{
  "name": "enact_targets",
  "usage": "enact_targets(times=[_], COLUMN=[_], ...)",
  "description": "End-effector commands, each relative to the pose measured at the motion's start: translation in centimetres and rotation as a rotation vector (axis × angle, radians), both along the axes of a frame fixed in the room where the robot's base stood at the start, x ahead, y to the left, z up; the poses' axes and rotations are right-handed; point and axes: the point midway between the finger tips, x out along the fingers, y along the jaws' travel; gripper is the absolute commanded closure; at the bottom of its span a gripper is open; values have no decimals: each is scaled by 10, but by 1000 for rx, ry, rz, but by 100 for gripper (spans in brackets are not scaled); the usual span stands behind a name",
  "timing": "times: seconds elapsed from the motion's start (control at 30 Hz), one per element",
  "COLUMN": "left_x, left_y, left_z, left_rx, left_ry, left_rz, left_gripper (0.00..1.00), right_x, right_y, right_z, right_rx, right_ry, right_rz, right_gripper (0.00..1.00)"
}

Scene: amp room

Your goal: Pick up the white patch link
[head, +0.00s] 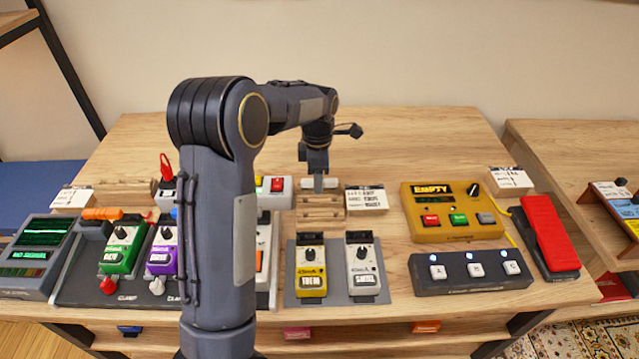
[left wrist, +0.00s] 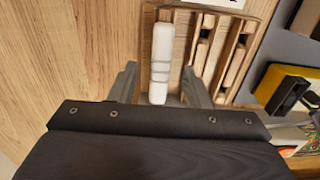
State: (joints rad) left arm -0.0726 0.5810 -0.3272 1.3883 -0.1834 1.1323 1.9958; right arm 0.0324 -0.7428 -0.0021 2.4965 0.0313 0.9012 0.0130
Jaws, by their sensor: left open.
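The white patch link (left wrist: 161,62) is a white bar with grey bands near its middle. It lies in a slot of a wooden rack (left wrist: 240,50) in the left wrist view. My left gripper (left wrist: 160,84) is open, with one finger on each side of the link's near end. I cannot tell whether the fingers touch it. In the head view my left gripper (head: 317,172) points down over the back of the wooden rack (head: 320,212), and its tips partly hide the link there. My right gripper is not in view.
A yellow EMPTY box (head: 452,212) is to the right. My left arm hides part of the left pedals. Bare tabletop lies behind.

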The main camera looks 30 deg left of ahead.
Motion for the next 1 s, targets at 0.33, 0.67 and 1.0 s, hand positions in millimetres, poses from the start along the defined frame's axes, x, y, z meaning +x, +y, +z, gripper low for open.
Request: enact_targets(times=[0.33, 0.67, 1.0], left_x=[0, 0, 0], left_y=[0, 0, 0], left_z=[-2, -5, -5], left_rx=[-1, -1, -1], left_ry=[1, 2, 1], left_rz=[0, 0, 0], left_gripper=[56, 56, 81], right_x=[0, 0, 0], right_y=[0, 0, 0], right_z=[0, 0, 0], right_rx=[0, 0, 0], right_ry=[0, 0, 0], right_rz=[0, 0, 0], right_gripper=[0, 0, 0])
